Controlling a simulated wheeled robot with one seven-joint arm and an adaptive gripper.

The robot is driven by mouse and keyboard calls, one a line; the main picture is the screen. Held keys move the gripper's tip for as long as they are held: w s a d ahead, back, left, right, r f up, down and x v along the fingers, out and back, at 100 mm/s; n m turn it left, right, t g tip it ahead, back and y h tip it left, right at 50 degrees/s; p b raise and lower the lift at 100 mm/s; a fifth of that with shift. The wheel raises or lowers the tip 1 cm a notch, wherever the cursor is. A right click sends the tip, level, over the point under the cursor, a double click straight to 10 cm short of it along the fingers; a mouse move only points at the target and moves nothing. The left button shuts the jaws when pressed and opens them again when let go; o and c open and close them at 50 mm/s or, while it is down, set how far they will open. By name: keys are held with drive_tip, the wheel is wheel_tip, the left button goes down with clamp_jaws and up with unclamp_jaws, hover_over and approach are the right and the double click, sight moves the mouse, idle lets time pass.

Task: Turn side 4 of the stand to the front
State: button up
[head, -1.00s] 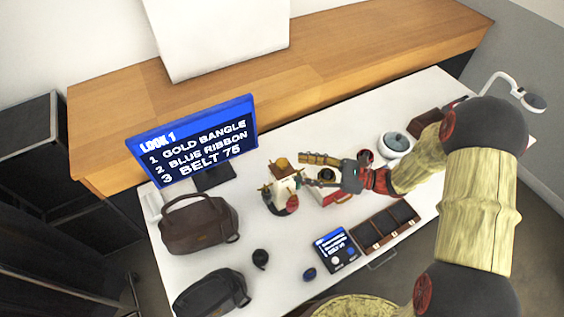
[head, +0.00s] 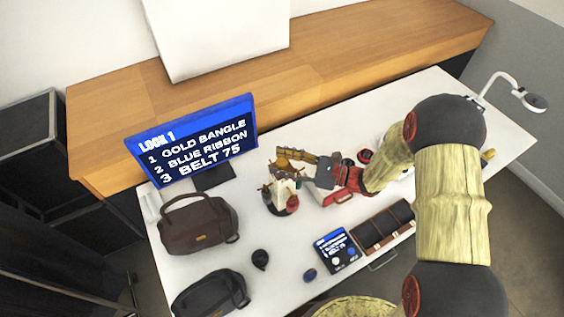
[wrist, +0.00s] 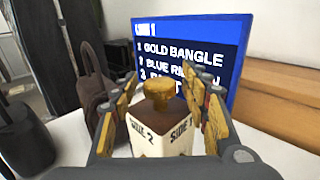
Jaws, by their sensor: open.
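The stand (head: 281,195) is a white block with pegs and a gold knob on top, on a round dark base on the white table. In the wrist view the gold knob (wrist: 158,93) is close, in the middle. Below it the left face of the stand (wrist: 142,139) reads SIDE 2; the number on the right face is hard to read. My gripper (wrist: 160,84) is open, its fingers either side of the knob. In the head view my gripper (head: 290,161) is at the stand's top, covering part of the knob. I cannot tell whether the fingers touch it.
A blue screen (head: 193,138) listing Look 1 stands behind the stand. A brown bag (head: 198,227) and a black bag (head: 211,296) lie to the left. A compartment tray (head: 385,228) and small control panel (head: 337,250) are in front.

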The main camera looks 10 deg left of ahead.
drive_tip(key=shift+c, duration=0.4)
drive_tip(key=c, duration=1.1)
clamp_jaws()
